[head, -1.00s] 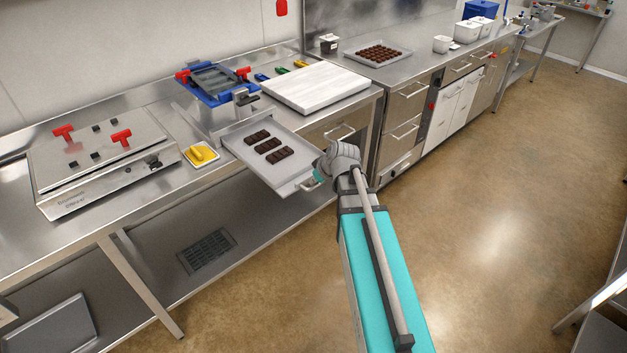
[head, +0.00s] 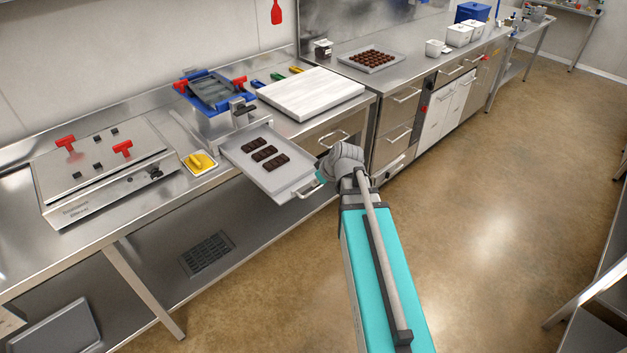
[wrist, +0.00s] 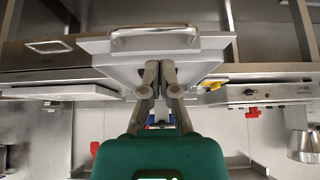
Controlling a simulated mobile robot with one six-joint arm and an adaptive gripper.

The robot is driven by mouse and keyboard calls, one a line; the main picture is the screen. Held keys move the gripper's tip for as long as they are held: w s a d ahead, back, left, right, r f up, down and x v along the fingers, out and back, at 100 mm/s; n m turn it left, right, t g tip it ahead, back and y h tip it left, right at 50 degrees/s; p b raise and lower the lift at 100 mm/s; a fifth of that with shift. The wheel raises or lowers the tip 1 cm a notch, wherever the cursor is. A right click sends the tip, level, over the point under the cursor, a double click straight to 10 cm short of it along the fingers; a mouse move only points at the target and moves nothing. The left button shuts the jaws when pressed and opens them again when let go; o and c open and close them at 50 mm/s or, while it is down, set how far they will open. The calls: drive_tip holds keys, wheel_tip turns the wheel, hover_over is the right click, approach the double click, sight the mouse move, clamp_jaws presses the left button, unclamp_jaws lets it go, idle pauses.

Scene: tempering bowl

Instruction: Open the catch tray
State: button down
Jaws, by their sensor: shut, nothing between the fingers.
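The catch tray (head: 250,172) is a shallow grey metal tray sticking out from the bench, with three dark chocolate bars (head: 265,153) on it. Its bar handle (head: 306,189) is on the front side, facing my arm, and shows large in the wrist view (wrist: 155,37). My gripper (wrist: 160,69) is shut with nothing between its fingers. In the wrist view the fingertips overlap the tray, a little apart from the handle. In the head view my gripper (head: 322,177) is close beside the handle, its fingertips mostly hidden.
Behind the tray stands a blue-framed device (head: 212,95) with red clamps. A white board (head: 311,92) lies to its right. A yellow scraper (head: 199,161) and a steel machine with red handles (head: 105,165) are to the left. Open floor (head: 480,220) lies right.

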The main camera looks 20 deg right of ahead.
drive_tip(key=shift+p+v, duration=1.25)
drive_tip(key=shift+v, duration=0.7)
drive_tip(key=shift+d, duration=0.15)
drive_tip(key=s+a+f+m+g+h, duration=0.2)
drive_tip(key=s+a+g, duration=0.4)
drive_tip(key=s+a, duration=0.5)
drive_tip(key=f+m, duration=0.1)
drive_tip(key=m, duration=0.1)
drive_tip(key=shift+a+m+h, duration=0.2)
drive_tip(key=shift+m+h, duration=0.1)
drive_tip(key=shift+f, duration=0.1)
drive_tip(key=shift+d, duration=0.1)
